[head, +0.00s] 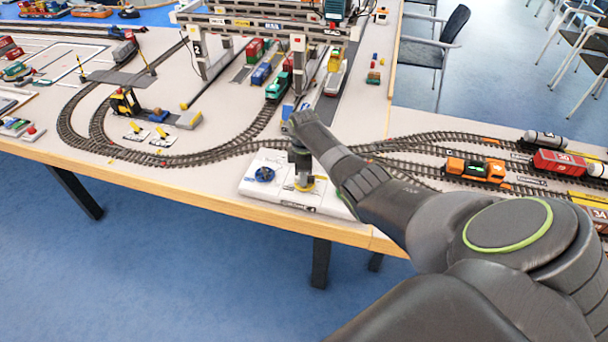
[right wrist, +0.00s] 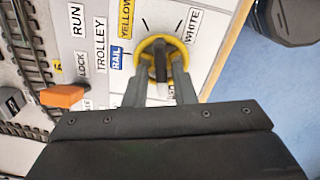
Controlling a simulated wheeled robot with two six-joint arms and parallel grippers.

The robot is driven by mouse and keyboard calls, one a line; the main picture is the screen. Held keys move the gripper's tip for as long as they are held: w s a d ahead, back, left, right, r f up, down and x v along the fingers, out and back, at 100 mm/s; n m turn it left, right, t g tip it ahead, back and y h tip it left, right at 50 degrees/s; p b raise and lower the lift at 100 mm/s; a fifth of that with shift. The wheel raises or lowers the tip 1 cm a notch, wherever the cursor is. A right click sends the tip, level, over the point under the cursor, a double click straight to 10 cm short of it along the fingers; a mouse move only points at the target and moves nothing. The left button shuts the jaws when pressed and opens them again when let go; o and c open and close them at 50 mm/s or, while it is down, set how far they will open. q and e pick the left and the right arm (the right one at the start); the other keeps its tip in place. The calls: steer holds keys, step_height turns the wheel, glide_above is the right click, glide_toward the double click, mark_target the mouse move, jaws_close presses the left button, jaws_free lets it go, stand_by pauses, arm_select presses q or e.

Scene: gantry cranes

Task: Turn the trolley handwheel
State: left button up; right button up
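A white control panel (head: 262,190) lies at the table's front edge. It carries a blue handwheel (head: 265,174) on its left and a yellow handwheel (head: 312,186) on its right. The yellow handwheel (right wrist: 143,46) also shows in the right wrist view, with a dark upright post (right wrist: 160,62) and a label reading TROLLEY (right wrist: 101,54) to its left. My right gripper (right wrist: 161,72) is over the yellow wheel, fingers apart on either side of the post, with gaps showing. The fingertips overlap the wheel in the picture; contact cannot be told. My left gripper is not in view.
A gantry crane (head: 265,27) stands behind the panel. An orange block (right wrist: 62,96) sits beside the panel labels.

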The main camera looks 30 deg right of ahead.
steer(key=shift+o, duration=0.6)
step_height(320, 180, up, 17)
steer(key=b, duration=0.1)
steer(key=shift+r, duration=0.2)
stand_by(1.0)
